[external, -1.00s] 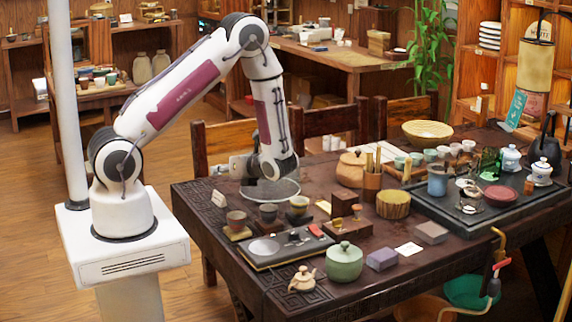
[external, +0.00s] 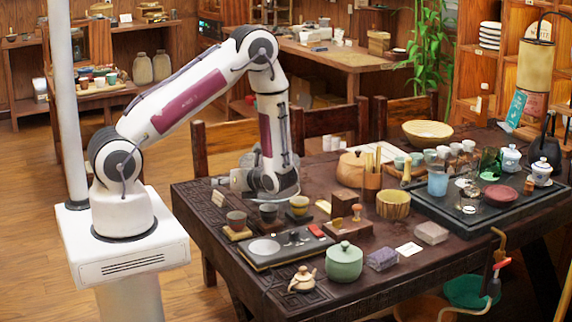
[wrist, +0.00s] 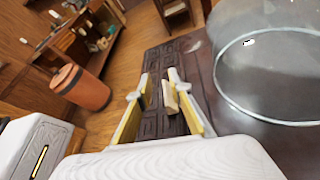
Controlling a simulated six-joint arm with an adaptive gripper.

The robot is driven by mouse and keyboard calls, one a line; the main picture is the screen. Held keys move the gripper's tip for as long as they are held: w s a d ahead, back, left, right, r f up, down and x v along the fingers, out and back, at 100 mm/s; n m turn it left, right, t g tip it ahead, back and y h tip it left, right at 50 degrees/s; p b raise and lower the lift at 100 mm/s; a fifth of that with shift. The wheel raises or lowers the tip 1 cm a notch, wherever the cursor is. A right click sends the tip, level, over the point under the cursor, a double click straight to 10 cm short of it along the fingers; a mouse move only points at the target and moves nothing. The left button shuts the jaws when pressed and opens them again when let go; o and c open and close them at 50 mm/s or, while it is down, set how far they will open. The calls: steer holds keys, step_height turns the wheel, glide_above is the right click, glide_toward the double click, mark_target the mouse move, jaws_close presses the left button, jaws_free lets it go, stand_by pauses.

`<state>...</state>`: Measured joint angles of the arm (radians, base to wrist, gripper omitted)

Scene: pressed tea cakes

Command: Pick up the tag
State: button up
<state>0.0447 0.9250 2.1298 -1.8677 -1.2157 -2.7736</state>
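The tag is a small pale card (external: 218,198) standing near the left edge of the dark table in the external view. In the wrist view, the cream tag (wrist: 170,97) shows between the fingers, closer to the right one. My gripper (wrist: 160,82) is open, with a visible gap on the tag's left side. I cannot tell whether the right finger touches it. In the external view, my gripper (external: 222,181) is low over the table, just above and beside the tag, and its fingers are small there.
A round clear glass piece (wrist: 270,118) with a pale rim is close on the right in the wrist view. Small cups (external: 236,220) stand in front of my gripper. A dark tray (external: 262,258) lies closer to the front. Floor shows beyond the table's left edge.

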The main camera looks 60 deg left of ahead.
mark_target(220, 194)
steer(key=shift+f, duration=0.2)
stand_by(0.3)
steer(key=shift+a+f, duration=0.1)
steer(key=shift+f, duration=1.45)
steer(key=shift+x, duration=1.35)
steer(key=shift+r, duration=0.1)
steer(key=c, duration=0.5)
steer(key=shift+o, duration=0.2)
